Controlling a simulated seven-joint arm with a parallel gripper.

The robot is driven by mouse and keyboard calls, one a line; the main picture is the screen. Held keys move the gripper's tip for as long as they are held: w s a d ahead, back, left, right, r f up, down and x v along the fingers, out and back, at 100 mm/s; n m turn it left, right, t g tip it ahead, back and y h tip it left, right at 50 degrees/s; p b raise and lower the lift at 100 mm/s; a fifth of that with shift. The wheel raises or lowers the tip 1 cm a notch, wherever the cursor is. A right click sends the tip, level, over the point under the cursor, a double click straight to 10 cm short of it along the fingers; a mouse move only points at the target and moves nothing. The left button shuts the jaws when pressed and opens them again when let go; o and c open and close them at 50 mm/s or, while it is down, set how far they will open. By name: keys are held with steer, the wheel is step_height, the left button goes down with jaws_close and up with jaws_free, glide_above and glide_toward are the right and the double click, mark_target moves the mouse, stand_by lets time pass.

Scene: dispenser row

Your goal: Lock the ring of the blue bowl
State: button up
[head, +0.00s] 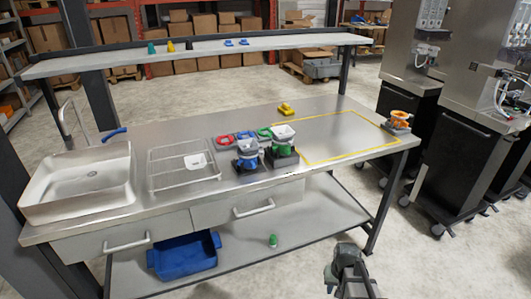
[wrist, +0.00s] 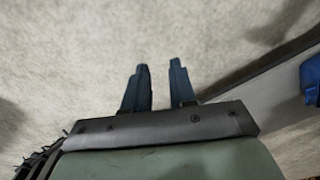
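The blue bowl (head: 247,163) stands on the steel bench, right of the wire rack, with a grey-white part on top. Whether its ring is locked is too small to tell. A blue ring (head: 245,136) lies flat just behind it, between a red ring (head: 225,140) and a green ring (head: 264,132). My gripper (wrist: 160,70) shows two blue fingers standing apart with nothing between them. It also shows in the head view (head: 347,264), low in front of the bench, well away from the blue bowl; its fingertips are unclear there.
A green bowl (head: 283,151) stands close right of the blue one. An orange bowl (head: 400,118) sits at the bench's right end. A yellow piece (head: 286,109) lies near the back. A sink (head: 80,182) and wire rack (head: 182,177) are left.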

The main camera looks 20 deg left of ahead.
steer(key=w+a+r+t, duration=0.2)
steer(key=w+a+r, duration=0.6)
steer(key=w+r, duration=0.15)
step_height(320, 180, up, 42)
steer(key=n+g+y, duration=0.2)
steer(key=n+y, duration=0.2)
steer(key=n, duration=1.2)
glide_above(263, 152)
steer(key=w+d, duration=0.1)
steer(key=d, duration=0.5)
steer(key=x, duration=1.3)
steer(key=shift+s+a+f, duration=0.15)
steer(key=shift+s+a, duration=0.05)
steer(key=shift+a, duration=0.05)
jaws_close()
